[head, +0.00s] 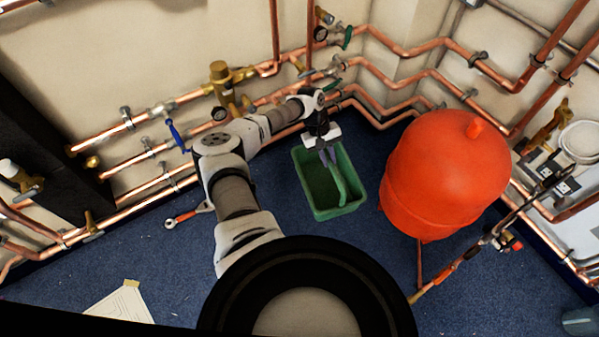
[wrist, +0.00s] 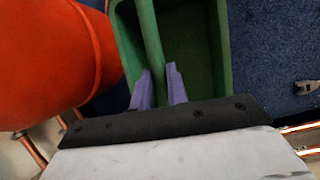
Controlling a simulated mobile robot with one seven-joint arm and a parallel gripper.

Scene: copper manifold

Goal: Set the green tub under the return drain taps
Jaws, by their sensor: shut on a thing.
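The green tub (head: 313,203) is a rectangular open tub with a handle bar across it, in the middle of the head view, near the pipe corner. It fills the upper middle of the wrist view (wrist: 221,50). My gripper (head: 328,157) is over the tub with its purple fingers (wrist: 160,85) shut on the handle bar. The tub looks empty. I cannot tell whether its base touches the floor.
A large red vessel (head: 445,170) stands close to the tub's right. An adjustable wrench (head: 187,214) lies on the blue floor to the left. Papers (head: 122,303) lie at the lower left. Copper pipes line the walls. Bare floor (head: 170,262) shows at the left.

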